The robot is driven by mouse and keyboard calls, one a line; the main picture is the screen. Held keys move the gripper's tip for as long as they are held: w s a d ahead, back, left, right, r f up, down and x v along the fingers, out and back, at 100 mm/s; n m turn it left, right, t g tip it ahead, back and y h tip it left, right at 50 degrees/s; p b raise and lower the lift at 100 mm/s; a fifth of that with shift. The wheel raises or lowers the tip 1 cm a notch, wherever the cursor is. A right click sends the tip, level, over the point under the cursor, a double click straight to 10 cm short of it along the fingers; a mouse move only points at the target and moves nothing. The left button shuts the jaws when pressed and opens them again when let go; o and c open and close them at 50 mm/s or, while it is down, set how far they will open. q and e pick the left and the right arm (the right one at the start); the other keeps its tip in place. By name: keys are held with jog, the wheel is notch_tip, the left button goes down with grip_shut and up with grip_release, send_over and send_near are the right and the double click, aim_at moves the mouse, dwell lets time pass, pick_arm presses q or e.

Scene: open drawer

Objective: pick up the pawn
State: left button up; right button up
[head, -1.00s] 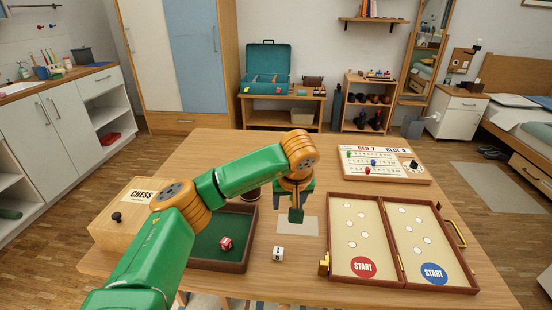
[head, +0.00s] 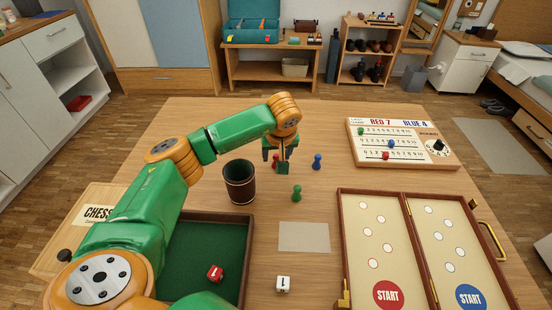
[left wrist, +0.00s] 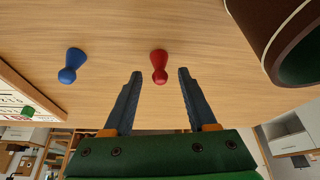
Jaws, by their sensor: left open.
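A red pawn (head: 276,159) stands on the table, partly hidden behind my left gripper (head: 278,166) in the head view. In the left wrist view the red pawn (left wrist: 159,66) shows whole, between the tips of my open left gripper (left wrist: 160,74). The jaws are empty, and I cannot tell how far the tips are from it. A blue pawn (head: 317,161) stands to the right; it also shows in the left wrist view (left wrist: 71,67). A green pawn (head: 297,194) stands nearer. My right gripper is out of view.
A dark dice cup (head: 240,185) stands left of the pawns. A green-lined tray (head: 236,240) holds a red die (head: 215,273). A white die (head: 283,284) and a pale card (head: 304,237) lie nearer. An open game case (head: 408,212) and a scoreboard (head: 425,152) are right.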

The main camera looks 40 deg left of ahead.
pick_arm(q)
jog(key=shift+w+a+f, duration=0.2)
jog(key=shift+f, duration=0.3)
jog(key=shift+r, duration=0.1)
grip_shut()
